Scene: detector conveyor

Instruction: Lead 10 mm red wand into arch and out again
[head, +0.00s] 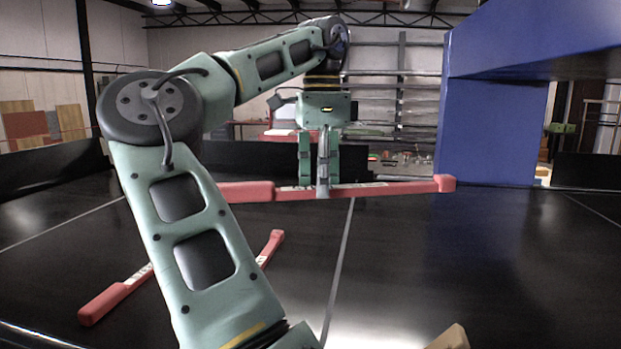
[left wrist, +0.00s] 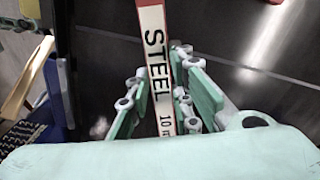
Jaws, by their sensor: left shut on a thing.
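My left gripper (head: 322,192) is shut on a red wand (head: 400,188) and holds it level above the black belt, left of the blue arch (head: 490,115). The wand's right end is close to the arch's near post but appears apart from it. In the left wrist view the wand (left wrist: 154,50) runs between the fingers (left wrist: 165,105), with a white label reading "STEEL 10" and a cut-off letter. A second red wand (head: 103,302) with a white label lies on the belt at the left, partly hidden behind my left arm. My right gripper is not in view.
The black belt (head: 420,270) is clear in the middle and at the right. Dark side walls (head: 60,170) border it at the back left. A tan object (head: 450,338) shows at the bottom edge, mostly cut off. Shelves (head: 400,90) stand far behind.

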